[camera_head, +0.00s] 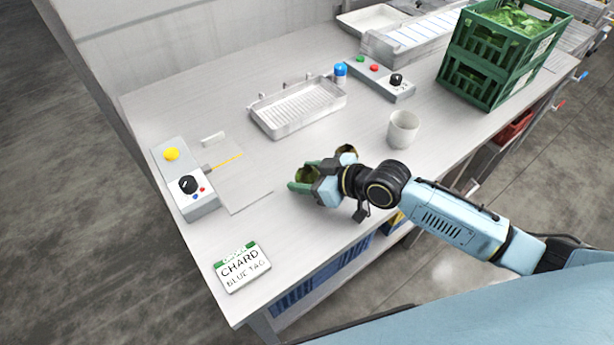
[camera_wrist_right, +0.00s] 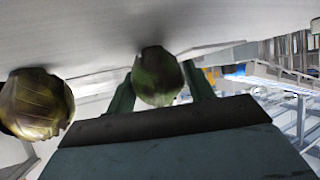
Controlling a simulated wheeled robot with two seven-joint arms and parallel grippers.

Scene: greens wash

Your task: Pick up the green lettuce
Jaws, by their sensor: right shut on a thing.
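The green lettuce (camera_wrist_right: 157,76), a small rounded head with a dark end, sits between the two fingers of my right gripper (camera_wrist_right: 158,92) in the right wrist view. In the head view my right gripper (camera_head: 303,179) is over the front part of the table, shut on the lettuce (camera_head: 308,173), which is partly hidden by the fingers. I cannot tell whether the lettuce touches the table. A second, yellow-brown head (camera_wrist_right: 36,104) lies beside the gripper in the wrist view. It shows only partly behind my wrist in the head view (camera_head: 347,149). My left gripper is not in view.
A white cup (camera_head: 403,129) stands right of my gripper. A slotted tray (camera_head: 298,108) lies behind it. Green crates (camera_head: 487,83) with greens stand at the back right. A chard sign (camera_head: 242,267) and a control box (camera_head: 187,184) are at the left. The table's front edge is close.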

